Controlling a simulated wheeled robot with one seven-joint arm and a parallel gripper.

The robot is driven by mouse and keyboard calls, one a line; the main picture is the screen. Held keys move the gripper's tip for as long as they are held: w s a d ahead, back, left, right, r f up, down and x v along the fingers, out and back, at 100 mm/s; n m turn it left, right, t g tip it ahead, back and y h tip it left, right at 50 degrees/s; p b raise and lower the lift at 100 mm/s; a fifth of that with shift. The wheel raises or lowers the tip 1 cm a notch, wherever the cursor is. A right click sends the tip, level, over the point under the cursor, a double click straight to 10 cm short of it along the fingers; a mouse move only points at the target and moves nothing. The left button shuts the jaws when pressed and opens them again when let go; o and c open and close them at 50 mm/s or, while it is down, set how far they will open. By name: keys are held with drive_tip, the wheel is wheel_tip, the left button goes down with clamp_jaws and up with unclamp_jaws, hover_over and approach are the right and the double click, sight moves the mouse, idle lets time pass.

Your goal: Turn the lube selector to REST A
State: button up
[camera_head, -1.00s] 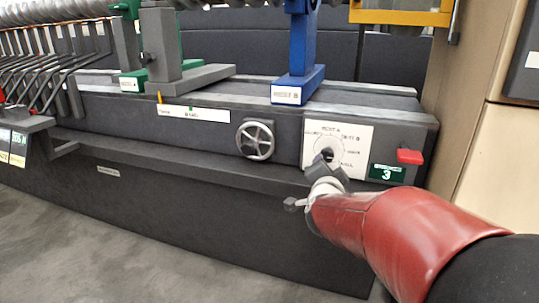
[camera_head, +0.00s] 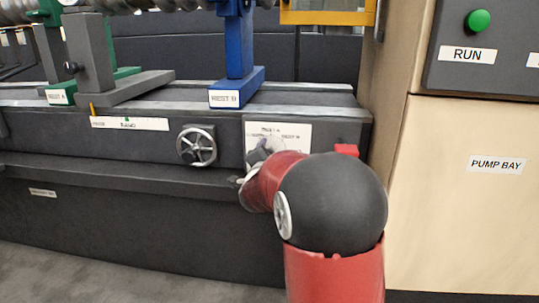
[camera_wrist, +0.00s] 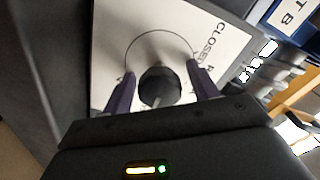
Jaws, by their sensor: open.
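The lube selector is a round dark knob (camera_wrist: 160,87) on a white label plate (camera_head: 292,131), with a printed ring around it. The word CLOSED shows on the plate in the wrist view. REST A is at the top of the plate and REST B to its right in the head view. My gripper (camera_wrist: 161,72) is open, one finger on each side of the knob, with a small gap on both sides. A small light mark shows on the knob's near side; I cannot tell which label it points to. In the head view my arm hides the knob.
A spoked handwheel (camera_head: 197,146) is left of the plate. A red block (camera_head: 346,149) sticks out at its right. The blue REST B stand (camera_head: 237,88) is above. A beige PUMP BAY cabinet (camera_head: 470,210) stands to the right.

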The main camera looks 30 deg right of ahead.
drive_tip(key=c, duration=1)
drive_tip(key=shift+n, duration=0.4)
drive_tip(key=n, duration=0.4)
drive_tip(key=shift+a, duration=0.1)
drive_tip(key=n+p, duration=0.1)
drive_tip(key=n, duration=0.3)
drive_tip(key=shift+r+n, duration=0.1)
drive_tip(key=shift+n, duration=0.2)
drive_tip(key=n+p, duration=0.2)
drive_tip(key=n, duration=0.2)
drive_tip(key=shift+w, duration=0.1)
drive_tip(key=shift+n+p, duration=0.95)
drive_tip(key=shift+n, duration=1.15)
